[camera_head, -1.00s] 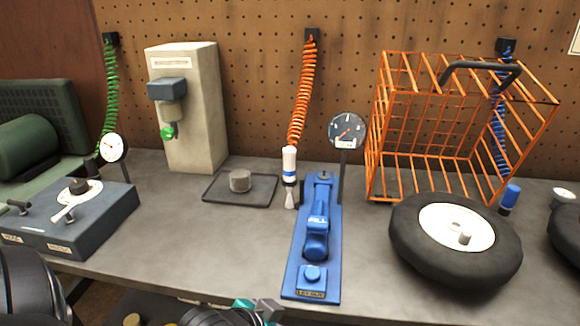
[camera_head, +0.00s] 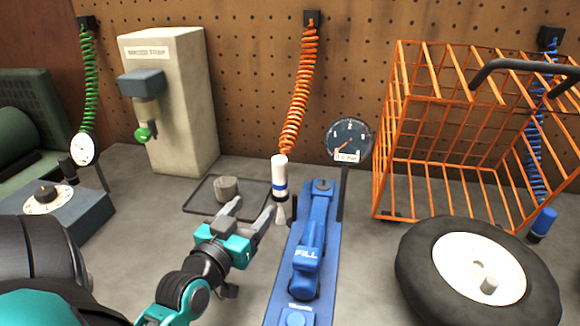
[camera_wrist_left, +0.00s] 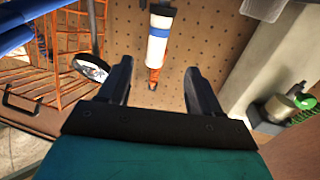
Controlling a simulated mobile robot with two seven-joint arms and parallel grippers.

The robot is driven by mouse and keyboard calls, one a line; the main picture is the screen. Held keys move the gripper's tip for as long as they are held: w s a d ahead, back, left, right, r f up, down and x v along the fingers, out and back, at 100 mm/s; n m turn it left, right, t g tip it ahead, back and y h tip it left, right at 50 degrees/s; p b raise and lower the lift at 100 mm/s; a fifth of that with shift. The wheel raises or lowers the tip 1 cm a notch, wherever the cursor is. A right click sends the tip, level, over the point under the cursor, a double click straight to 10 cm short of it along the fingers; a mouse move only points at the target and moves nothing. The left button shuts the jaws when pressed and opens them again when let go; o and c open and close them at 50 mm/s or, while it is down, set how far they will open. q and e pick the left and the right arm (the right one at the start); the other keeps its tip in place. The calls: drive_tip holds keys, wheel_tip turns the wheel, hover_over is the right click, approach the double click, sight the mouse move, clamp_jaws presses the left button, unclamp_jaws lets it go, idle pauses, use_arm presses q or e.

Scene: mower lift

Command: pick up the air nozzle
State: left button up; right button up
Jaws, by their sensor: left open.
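The air nozzle (camera_head: 279,178), white with a blue band and a pale tip, hangs upright on an orange coiled hose, beside the left edge of the blue FILL stand. My left gripper (camera_head: 250,208) is open just left of the nozzle's lower end. In the left wrist view the nozzle (camera_wrist_left: 157,38) appears ahead of the gap between the two open fingers (camera_wrist_left: 158,75), with nothing held between them. Whether a finger touches the nozzle I cannot tell. My right gripper is not in view.
The blue FILL stand (camera_head: 311,230) with a round gauge (camera_head: 348,140) stands close on the right. A flat tray (camera_head: 200,208) with a small grey cup (camera_head: 226,188) lies behind my gripper. A tyre (camera_head: 410,262) and orange wire cage (camera_head: 385,150) stand further right.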

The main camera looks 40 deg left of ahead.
sight(276, 183)
use_arm(q)
drive_tip(key=b+x, duration=0.1)
drive_tip(key=x, duration=0.5)
drive_tip(key=shift+w, duration=0.1)
drive_tip(key=shift+x, duration=0.85)
drive_tip(key=b+x, duration=0.2)
drive_tip(key=x, duration=0.2)
drive_tip(key=shift+w+d+f, duration=0.15)
drive_tip(key=shift+w+f, duration=0.05)
drive_tip(key=shift+w, duration=0.3)
drive_tip(key=shift+w+r, duration=0.1)
drive_tip(key=c, duration=1.1)
drive_tip(key=shift+o, duration=0.2)
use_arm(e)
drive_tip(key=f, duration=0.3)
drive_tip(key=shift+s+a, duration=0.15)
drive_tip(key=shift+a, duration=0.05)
